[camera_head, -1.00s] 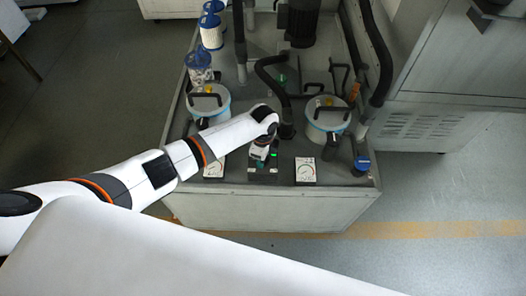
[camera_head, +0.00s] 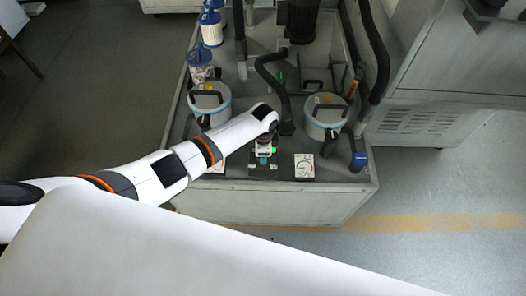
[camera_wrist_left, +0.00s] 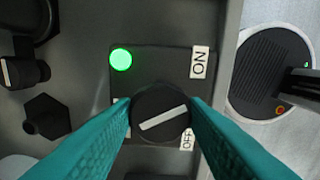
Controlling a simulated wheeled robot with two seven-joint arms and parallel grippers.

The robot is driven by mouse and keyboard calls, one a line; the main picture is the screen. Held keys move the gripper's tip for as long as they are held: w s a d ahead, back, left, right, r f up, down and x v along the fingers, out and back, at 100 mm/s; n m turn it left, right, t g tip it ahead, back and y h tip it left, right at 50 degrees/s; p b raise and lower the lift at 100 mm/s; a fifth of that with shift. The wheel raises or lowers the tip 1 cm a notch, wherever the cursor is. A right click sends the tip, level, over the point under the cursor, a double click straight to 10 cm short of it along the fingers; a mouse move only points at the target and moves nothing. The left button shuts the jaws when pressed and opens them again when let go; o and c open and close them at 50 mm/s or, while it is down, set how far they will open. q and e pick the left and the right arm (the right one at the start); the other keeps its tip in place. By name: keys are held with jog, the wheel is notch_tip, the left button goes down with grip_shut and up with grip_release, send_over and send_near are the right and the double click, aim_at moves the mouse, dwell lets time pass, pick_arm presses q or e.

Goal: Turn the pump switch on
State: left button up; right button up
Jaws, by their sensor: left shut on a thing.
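The pump switch is a round black knob (camera_wrist_left: 162,115) with a white line, on a dark panel (camera_wrist_left: 150,82) in the left wrist view. The line slants, its right end higher and lying between the ON label (camera_wrist_left: 199,62) and the OFF label (camera_wrist_left: 187,138). A green lamp (camera_wrist_left: 121,59) on the panel is lit. My left gripper (camera_wrist_left: 160,112) has its teal fingers on both sides of the knob, shut on it. In the head view my left gripper (camera_head: 264,160) is over the dark switch box (camera_head: 264,172) and hides the knob. My right gripper is not in view.
A gauge (camera_head: 305,167) stands right of the box; another, partly hidden (camera_head: 217,167), is left. Lidded canisters (camera_head: 209,104) (camera_head: 325,116) and a black hose (camera_head: 274,75) rise behind. A blue-capped pipe (camera_head: 359,160) is at right. The tank's front edge (camera_head: 290,188) is near.

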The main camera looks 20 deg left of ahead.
pick_arm(q)
jog(key=o, duration=1)
jog(key=shift+c, duration=0.2)
notch_tip(320, 180, up, 12)
jog(key=shift+p, duration=0.3)
